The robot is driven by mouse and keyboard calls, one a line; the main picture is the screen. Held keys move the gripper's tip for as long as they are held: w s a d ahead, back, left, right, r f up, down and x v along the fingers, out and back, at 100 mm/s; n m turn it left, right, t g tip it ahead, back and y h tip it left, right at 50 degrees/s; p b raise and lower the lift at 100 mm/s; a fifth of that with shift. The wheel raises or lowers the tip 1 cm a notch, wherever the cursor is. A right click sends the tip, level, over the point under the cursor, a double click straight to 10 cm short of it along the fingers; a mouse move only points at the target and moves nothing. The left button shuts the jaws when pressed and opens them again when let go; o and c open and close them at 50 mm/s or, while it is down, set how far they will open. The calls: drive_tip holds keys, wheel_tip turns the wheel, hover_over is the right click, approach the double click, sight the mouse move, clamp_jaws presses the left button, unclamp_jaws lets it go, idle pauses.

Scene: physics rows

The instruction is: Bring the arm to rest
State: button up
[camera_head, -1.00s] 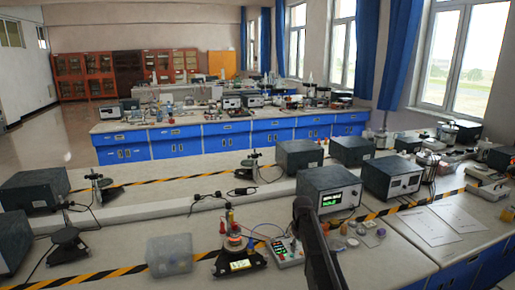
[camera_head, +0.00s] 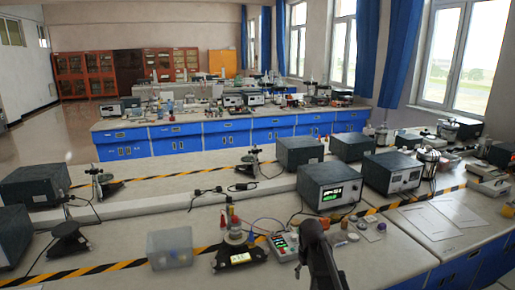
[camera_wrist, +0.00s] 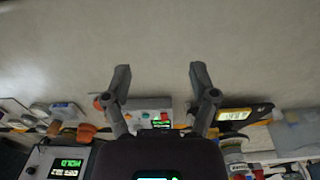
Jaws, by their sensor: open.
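My gripper (camera_wrist: 160,74) shows in the wrist view with its two dark fingers spread apart. Nothing is between them; bare pale bench top lies behind the tips. In the head view my dark arm (camera_head: 318,262) rises from the bottom edge, right of centre, in front of the bench. Its end stands close to a small panel with a green display (camera_head: 283,246); I cannot tell whether they touch. That panel also shows in the wrist view (camera_wrist: 150,104), behind the fingers.
A dark instrument with a lit yellow display (camera_head: 239,259) and a clear plastic bin (camera_head: 169,249) stand left of my arm. A power supply with green digits (camera_head: 329,187) stands behind it. Small round items (camera_head: 372,235) lie to the right. Loose cables cross the bench.

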drive_tip(key=s+f+m+b, duration=0.2)
drive_tip(key=s+f+m, duration=0.1)
drive_tip(key=s, duration=1.2)
drive_tip(key=shift+s, duration=0.4)
drive_tip(key=shift+w, duration=0.1)
idle(0.5)
